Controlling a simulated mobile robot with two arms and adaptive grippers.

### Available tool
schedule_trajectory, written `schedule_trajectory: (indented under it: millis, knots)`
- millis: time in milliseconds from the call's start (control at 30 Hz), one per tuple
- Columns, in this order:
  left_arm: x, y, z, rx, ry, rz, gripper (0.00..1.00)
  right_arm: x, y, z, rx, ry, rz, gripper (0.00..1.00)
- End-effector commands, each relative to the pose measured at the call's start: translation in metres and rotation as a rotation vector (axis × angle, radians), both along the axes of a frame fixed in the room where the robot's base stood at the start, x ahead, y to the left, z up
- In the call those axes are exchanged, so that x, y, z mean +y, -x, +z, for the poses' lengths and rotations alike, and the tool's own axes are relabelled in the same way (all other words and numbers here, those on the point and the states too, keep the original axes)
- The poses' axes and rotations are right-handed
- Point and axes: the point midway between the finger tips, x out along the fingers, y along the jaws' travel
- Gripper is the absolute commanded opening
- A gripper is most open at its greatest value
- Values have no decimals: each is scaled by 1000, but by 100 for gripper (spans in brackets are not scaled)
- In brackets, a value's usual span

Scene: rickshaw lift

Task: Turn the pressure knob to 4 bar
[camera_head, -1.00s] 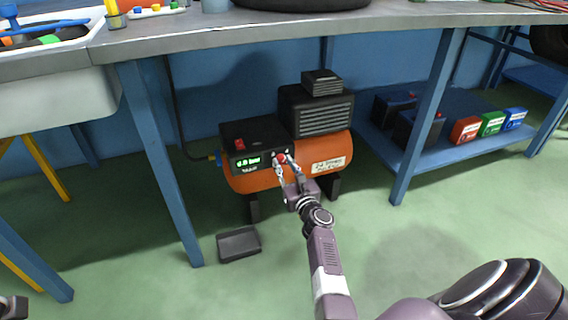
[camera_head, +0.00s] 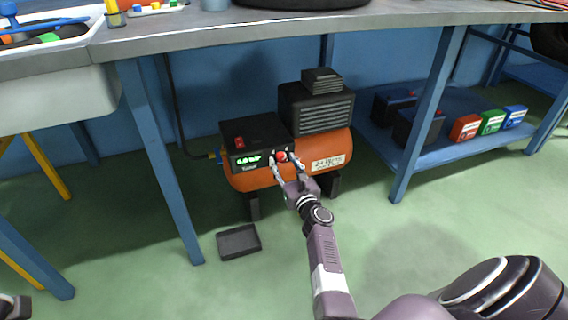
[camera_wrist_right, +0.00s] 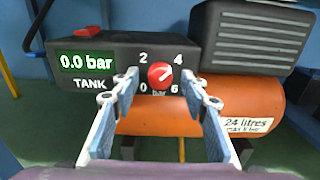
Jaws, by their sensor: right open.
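The red pressure knob (camera_wrist_right: 160,74) sits on the black front panel of the orange compressor (camera_head: 240,182), with 0, 2, 4 and 6 marked around it. Its pale mark appears to point up and right, toward the 4. The green tank display (camera_wrist_right: 86,61) reads 0.0 bar in the right wrist view. My right gripper (camera_wrist_right: 160,76) is open, its fingertips to the left and right of the knob with gaps on both sides. In the head view my right gripper (camera_head: 284,161) reaches the panel from below. A small part at the lower left edge seems to be my left gripper (camera_head: 14,306), mostly cut off.
The compressor stands on the green floor under a workbench (camera_head: 200,38). A blue bench leg (camera_head: 160,165) stands to its left and another (camera_head: 425,120) to its right. A black tray (camera_head: 239,241) lies on the floor in front. A low blue shelf (camera_head: 440,152) holds boxes.

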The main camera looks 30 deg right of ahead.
Motion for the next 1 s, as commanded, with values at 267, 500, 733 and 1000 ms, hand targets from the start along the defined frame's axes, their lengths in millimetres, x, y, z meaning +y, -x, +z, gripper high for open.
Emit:
schedule_trajectory:
  millis: [267,500,733,1000]
  knots:
    - [1,0,1,-3,3,1,75,3,17,-1,2,4,0,41]
    - [0,0,1,-1,3,0,75,12,52,-1,1,2,0,41]
    - [0,0,1,-1,3,0,75,17,72,0,0,-1,0,41]
    - [0,0,1,-1,3,0,75,18,73,0,0,0,0,41]
